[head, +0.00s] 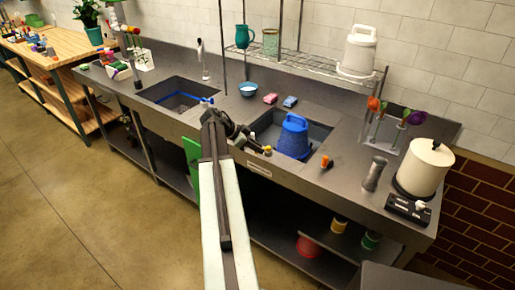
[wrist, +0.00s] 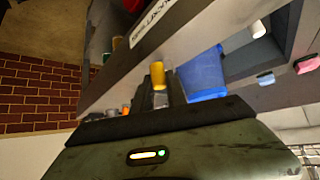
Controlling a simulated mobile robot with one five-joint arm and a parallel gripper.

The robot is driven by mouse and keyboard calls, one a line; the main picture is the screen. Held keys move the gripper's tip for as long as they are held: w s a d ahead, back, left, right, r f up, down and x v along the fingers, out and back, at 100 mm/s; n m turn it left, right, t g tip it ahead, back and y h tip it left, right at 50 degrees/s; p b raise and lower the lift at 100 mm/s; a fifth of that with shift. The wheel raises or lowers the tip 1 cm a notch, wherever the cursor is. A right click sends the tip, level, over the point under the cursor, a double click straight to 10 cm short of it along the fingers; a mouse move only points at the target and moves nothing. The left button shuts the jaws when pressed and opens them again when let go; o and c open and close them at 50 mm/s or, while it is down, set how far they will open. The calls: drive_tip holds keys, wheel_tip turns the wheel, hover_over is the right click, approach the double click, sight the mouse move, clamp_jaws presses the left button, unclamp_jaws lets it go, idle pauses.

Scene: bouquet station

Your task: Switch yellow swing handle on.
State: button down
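A small yellow-orange upright handle (head: 325,161) stands on the counter's front strip, right of the right sink. A yellow cylinder (wrist: 158,74), apparently the same handle, shows in the wrist view just past the gap between my fingers. My gripper (head: 267,150) hangs over the front edge of the right sink, left of the blue watering can (head: 293,137). In the wrist view its dark fingers (wrist: 160,94) are apart, with nothing visibly clamped between them. A pale yellow piece (wrist: 258,28) shows near the sink's front edge; its shape is unclear.
The blue can also shows in the wrist view (wrist: 204,76), beside the fingers. A grey mill (head: 374,174), a black switch box (head: 408,208) and a cream pot (head: 424,168) stand on the right counter. Pink (head: 270,98) and blue (head: 290,101) sponges lie behind the sink.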

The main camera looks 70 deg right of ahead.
drive_tip(key=n+t+h, duration=0.1)
drive_tip(key=n, duration=0.1)
drive_tip(key=s+a+n+t+h, duration=0.1)
drive_tip(key=n, duration=0.1)
drive_tip(key=shift+s+a, duration=0.1)
drive_tip(key=shift+s, duration=0.2)
drive_tip(key=c, duration=1.3)
unclamp_jaws()
drive_tip(key=shift+c, duration=0.2)
